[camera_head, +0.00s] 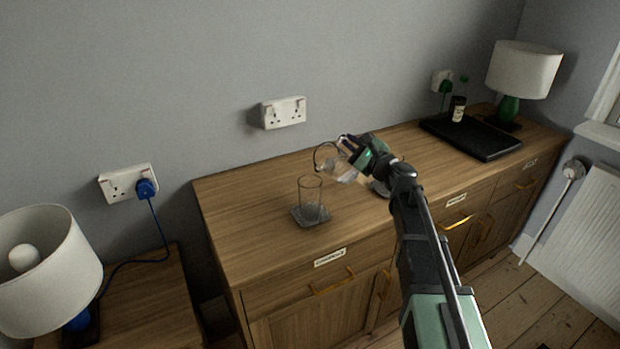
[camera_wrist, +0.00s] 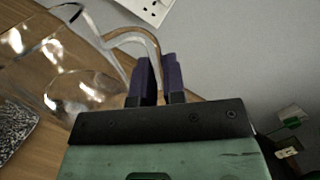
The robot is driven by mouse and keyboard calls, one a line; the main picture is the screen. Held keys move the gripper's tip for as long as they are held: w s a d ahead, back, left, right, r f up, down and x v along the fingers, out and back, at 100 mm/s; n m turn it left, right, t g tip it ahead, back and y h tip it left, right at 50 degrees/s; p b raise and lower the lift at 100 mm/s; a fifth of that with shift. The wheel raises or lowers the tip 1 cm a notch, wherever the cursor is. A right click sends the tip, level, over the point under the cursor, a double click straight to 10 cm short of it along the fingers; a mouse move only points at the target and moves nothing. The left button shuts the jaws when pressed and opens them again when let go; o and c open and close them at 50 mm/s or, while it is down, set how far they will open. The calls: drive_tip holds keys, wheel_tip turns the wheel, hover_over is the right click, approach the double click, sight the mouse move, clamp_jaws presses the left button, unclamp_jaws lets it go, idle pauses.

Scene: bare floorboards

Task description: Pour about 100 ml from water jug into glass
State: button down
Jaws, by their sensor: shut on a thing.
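The clear glass (camera_head: 310,190) stands upright on a grey speckled coaster (camera_head: 297,222) on the wooden sideboard. The transparent water jug (camera_head: 343,171) is just right of the glass, off the sideboard top and tilted with its mouth toward the glass. My gripper (camera_head: 350,145) is shut on the jug's handle. In the wrist view the purple fingers (camera_wrist: 161,82) close on the curved handle (camera_wrist: 130,36), and the jug's body (camera_wrist: 80,92) is at the left. The coaster also shows there (camera_wrist: 14,132). I cannot make out the water levels or any stream.
A dark round piece (camera_head: 380,189) lies on the sideboard (camera_head: 240,205) behind my arm. Sockets are on the wall. The sideboard's left end is clear.

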sight(342, 151)
drive_tip(key=shift+s+a+r+n+y+p, duration=0.15)
drive_tip(key=shift+r+n+p, duration=0.25)
drive_tip(key=shift+r+n, duration=0.2)
drive_tip(key=shift+s+a+r+n+y+p, duration=0.15)
drive_tip(key=shift+r+n+p, duration=0.2)
drive_tip(key=shift+r+n, duration=0.2)
drive_tip(key=shift+s+a+r+n+p, duration=0.2)
drive_tip(key=shift+r+n+p, duration=0.2)
drive_tip(key=shift+n, duration=0.15)
drive_tip(key=shift+s+a+r+n+p, duration=0.15)
drive_tip(key=shift+s+r+n+p, duration=0.05)
drive_tip(key=shift+r+n+p, duration=0.25)
drive_tip(key=shift+s+a+r+n+g+y+p, duration=0.2)
drive_tip(key=shift+s+a+r+n+y+p, duration=0.15)
drive_tip(key=shift+n, duration=0.2)
drive_tip(key=shift+s+a+r+n+g+y+p, duration=0.15)
drive_tip(key=shift+r+n+g+p, duration=0.1)
drive_tip(key=shift+r+n, duration=0.2)
idle(1.5)
drive_tip(key=shift+s+a+r+n, duration=0.15)
drive_tip(key=shift+s+a+n, duration=0.05)
drive_tip(key=shift+s+n, duration=0.15)
